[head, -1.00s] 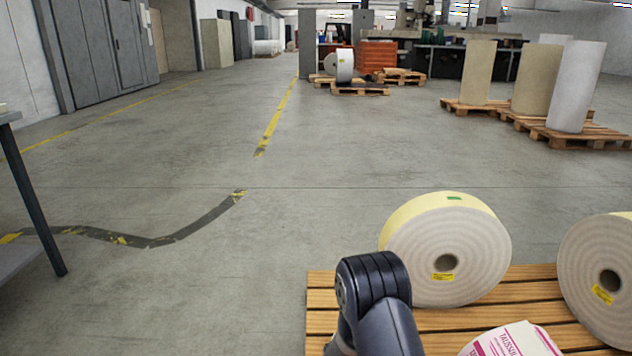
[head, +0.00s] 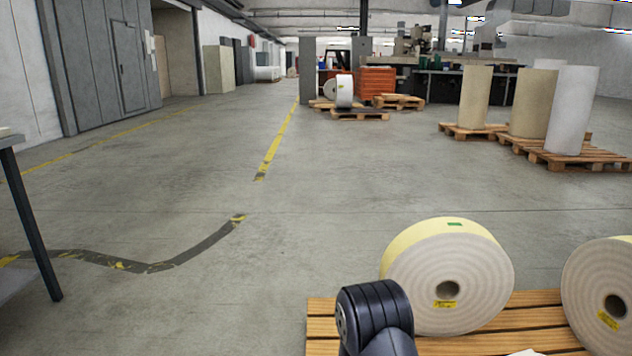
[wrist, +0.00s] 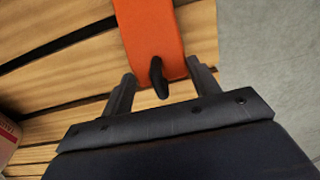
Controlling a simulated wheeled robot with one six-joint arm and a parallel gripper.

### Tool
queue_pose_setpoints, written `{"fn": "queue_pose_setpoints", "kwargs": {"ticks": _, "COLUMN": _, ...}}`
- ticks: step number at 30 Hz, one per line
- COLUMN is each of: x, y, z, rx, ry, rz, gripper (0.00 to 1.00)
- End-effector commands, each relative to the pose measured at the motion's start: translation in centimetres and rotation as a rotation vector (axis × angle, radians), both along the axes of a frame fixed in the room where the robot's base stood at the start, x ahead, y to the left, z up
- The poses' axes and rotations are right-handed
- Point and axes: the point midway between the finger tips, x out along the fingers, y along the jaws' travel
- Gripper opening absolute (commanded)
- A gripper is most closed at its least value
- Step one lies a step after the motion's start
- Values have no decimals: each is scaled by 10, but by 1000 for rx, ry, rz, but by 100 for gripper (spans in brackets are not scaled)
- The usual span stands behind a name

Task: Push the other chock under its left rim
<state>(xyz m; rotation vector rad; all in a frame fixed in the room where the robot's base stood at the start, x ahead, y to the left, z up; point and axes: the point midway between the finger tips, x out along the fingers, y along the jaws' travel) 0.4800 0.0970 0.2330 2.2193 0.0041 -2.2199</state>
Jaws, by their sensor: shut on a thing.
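An orange chock (wrist: 152,35) shows in the wrist view, running up out of the frame above pallet planks, with a dark tab at its near end. My gripper (wrist: 160,76) is shut on the chock's near end, one finger on each side. The far end of the chock is out of frame. In the head view a large roll with a yellow outer layer (head: 470,285) stands on edge on a wooden pallet (head: 530,318). My arm hides the floor and pallet left of it. My gripper and the chock are not visible there.
A second large roll (head: 602,275) stands at the right edge of the head view. A printed roll (wrist: 8,135) shows at the wrist view's left edge. Open concrete floor lies left of the pallet. A table leg (head: 35,225) stands far left.

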Motion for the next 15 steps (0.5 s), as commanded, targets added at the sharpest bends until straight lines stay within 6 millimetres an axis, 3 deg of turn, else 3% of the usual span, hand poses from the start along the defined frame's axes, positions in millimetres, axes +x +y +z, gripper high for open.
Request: {"fn": "queue_pose_setpoints", "kwargs": {"ticks": 15, "x": 0, "y": 0, "z": 34, "rx": 0, "ry": -1, "rz": 0, "gripper": 35}}
